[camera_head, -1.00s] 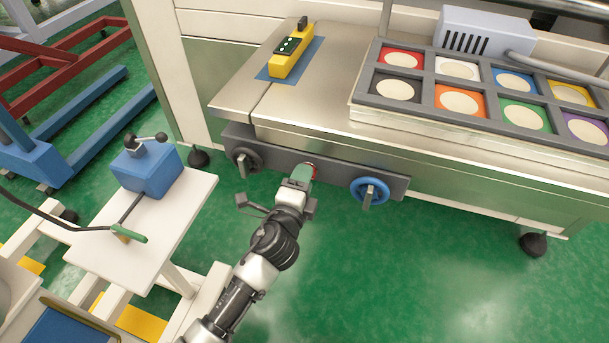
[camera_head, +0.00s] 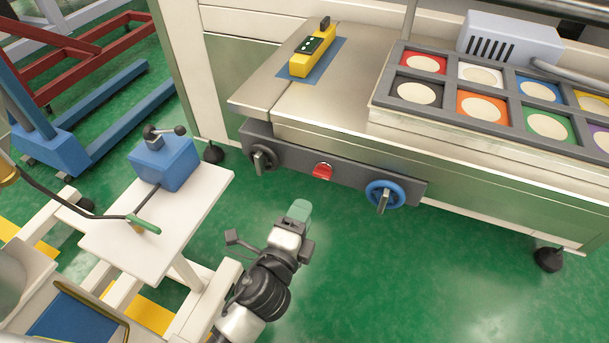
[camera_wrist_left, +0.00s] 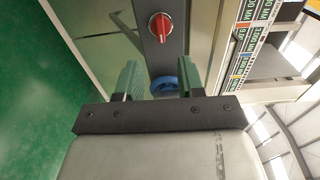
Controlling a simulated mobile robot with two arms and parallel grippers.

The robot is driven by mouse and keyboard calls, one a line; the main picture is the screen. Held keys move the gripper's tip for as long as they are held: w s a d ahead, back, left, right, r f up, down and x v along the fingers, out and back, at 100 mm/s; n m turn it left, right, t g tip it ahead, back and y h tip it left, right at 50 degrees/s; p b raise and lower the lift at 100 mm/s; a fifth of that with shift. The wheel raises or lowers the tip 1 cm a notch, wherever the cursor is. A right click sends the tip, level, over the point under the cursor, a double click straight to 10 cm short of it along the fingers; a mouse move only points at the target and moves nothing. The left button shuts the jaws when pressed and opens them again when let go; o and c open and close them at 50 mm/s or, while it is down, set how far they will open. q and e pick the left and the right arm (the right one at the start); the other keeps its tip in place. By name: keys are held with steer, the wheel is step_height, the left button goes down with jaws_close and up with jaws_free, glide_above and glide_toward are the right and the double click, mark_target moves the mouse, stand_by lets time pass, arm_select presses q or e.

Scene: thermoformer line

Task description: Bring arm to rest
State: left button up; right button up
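My left arm comes in from the bottom of the head view. Its gripper (camera_head: 298,212) has green fingers and hangs over the green floor, apart from the machine's front. In the left wrist view the two green fingers of the left gripper (camera_wrist_left: 160,80) stand apart with nothing between them. The red knob (camera_head: 322,171) sits on the dark control bar, beyond the fingertips, and also shows in the left wrist view (camera_wrist_left: 160,27). My right gripper is not in view.
The dark bar (camera_head: 290,163) also carries a black knob (camera_head: 262,157) and a blue handwheel (camera_head: 384,197). A white cart top (camera_head: 170,220) with a blue block (camera_head: 163,165) stands at left. The steel machine (camera_head: 330,120) carries a tray of coloured squares. Floor at lower right is clear.

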arm_select(q)
steer(key=s+a+f+n+g+y+p, duration=0.1)
steer(key=s+a+f+n+g, duration=0.25)
steer(key=f, duration=0.65)
steer(key=s+a+f+n+g+y+p, duration=0.2)
steer(key=s+a+f+n+g, duration=0.15)
steer(key=f, duration=0.75)
steer(key=s+a+f+n+g+y+p, duration=0.1)
steer(key=s+a+f+n+g, duration=0.2)
steer(key=f, duration=0.7)
steer(key=s+a+f+n+g+p, duration=0.1)
steer(key=s+a+f+n+g, duration=0.1)
steer(key=s, duration=0.6)
steer(key=s+a+f+n+g+y, duration=0.1)
steer(key=s+a+f+n, duration=0.3)
steer(key=s, duration=0.5)
steer(key=s+a+f+n+g+p, duration=0.1)
steer(key=s+a+f+n+g, duration=0.2)
steer(key=s, duration=0.6)
step_height(320, 180, down, 3)
steer(key=shift+a+r+y+p, duration=0.1)
steer(key=shift+a+y+p, duration=0.25)
steer(key=shift+a, duration=0.2)
